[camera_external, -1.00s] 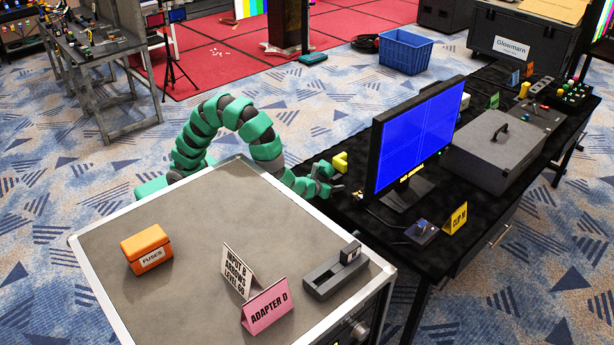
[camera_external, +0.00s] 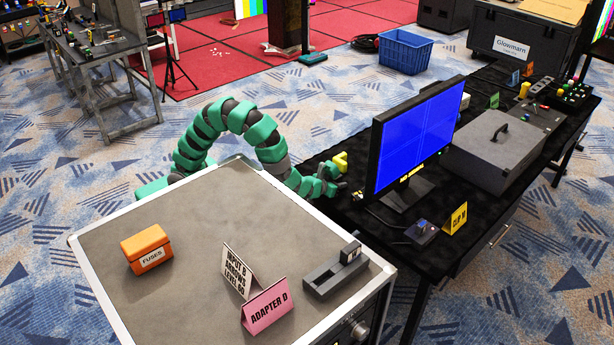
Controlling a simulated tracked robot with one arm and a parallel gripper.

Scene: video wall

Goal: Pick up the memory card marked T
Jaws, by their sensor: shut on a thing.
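My gripper (camera_external: 335,184) is over the left end of the black table (camera_external: 470,235), to the left of the monitor and in front of a yellow block-like piece (camera_external: 340,162). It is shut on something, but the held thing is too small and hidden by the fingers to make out. I cannot make out a memory card marked T or its lettering anywhere in this view. My green and grey arm arches from behind the grey-topped case to the gripper.
The monitor (camera_external: 417,135) stands just right of my gripper. The grey-topped case (camera_external: 195,215) in front carries an orange fuses box (camera_external: 147,248), folded signs (camera_external: 265,305) and a dark grey holder (camera_external: 336,276). A small dark device (camera_external: 422,232) and the CLIP M sign (camera_external: 455,219) are on the table.

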